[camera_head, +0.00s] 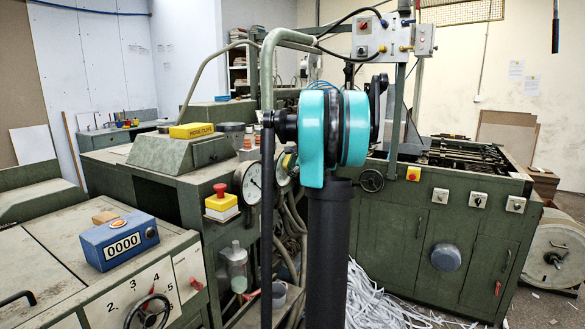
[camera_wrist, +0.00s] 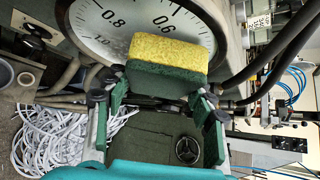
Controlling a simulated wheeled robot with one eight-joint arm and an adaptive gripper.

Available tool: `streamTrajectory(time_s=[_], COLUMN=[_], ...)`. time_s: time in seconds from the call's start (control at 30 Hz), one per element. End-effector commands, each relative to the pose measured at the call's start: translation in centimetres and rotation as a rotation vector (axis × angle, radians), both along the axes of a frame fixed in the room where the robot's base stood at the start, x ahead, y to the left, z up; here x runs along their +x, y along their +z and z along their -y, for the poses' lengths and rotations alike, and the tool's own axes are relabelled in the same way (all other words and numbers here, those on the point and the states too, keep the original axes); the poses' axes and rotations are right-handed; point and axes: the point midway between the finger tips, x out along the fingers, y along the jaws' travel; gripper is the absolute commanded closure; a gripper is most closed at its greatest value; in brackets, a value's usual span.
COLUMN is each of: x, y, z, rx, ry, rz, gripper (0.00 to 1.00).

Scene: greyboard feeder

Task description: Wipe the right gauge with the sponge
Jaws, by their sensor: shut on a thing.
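My gripper (camera_wrist: 160,88) is shut on a sponge (camera_wrist: 172,48) with a yellow layer and a green layer, held between its two fingers. In the wrist view, a large round gauge (camera_wrist: 128,24) with a white face and black numbers is right behind the sponge, which covers part of its lower dial. I cannot tell whether the sponge touches the face. In the head view, the left gauge (camera_head: 249,182) is in clear sight. The right gauge (camera_head: 281,172) is mostly hidden by my teal and black arm, and my gripper is hidden there too.
A red emergency button on a yellow box (camera_head: 221,203) is left of the gauges. A blue counter (camera_head: 118,240) sits on the near-left machine. Hoses (camera_head: 292,222) hang below the gauges. Shredded paper (camera_head: 385,300) covers the floor. Dark cables (camera_wrist: 275,55) run right of the gauge.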

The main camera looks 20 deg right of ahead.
Motion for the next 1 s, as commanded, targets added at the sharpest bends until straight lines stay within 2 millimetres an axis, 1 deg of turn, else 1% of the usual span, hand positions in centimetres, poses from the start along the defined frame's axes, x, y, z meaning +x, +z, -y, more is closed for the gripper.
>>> streamTrajectory(time_s=[0.33, 0.47, 0.57, 0.73, 1.0], x=[1.6, 1.8, 2.1, 1.8, 0.4], y=[0.0, 0.0, 0.0, 0.0, 0.0], z=[2.2, 2.5, 2.3, 1.9, 0.3], rx=[0.000, 0.000, 0.000, 0.000, 0.001], ry=[0.001, 0.001, 0.001, 0.002, 0.004], rz=[0.001, 0.001, 0.001, 0.000, 0.000], gripper=[0.63, 0.63, 0.63, 0.63, 0.63])
